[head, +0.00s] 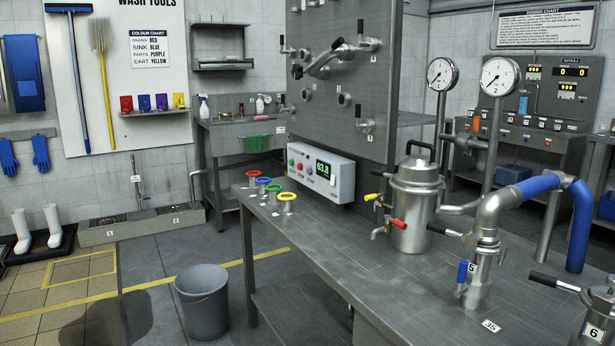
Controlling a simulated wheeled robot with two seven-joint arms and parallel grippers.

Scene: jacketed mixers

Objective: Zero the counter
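Neither of my grippers is in view. A white control box (321,174) stands on the metal bench against the upright panel. Its green digital display (323,169) seems to read 63.8, and it has green and red round buttons at its left. At the back right, a dark wall panel carries a display with orange digits (570,71) that seem to show two zeros, with smaller displays to its left. Which of these is the counter I cannot tell. A row of small buttons and switches (525,137) lies on the console below that panel; their labels are too small to read.
The metal bench (370,285) holds coloured rings on short posts (264,188), a steel jacketed vessel (413,205) and a pipe with a blue section (537,185). Two gauges (500,76) stand behind. A grey bucket (203,300) is on the floor at left; floor around it is clear.

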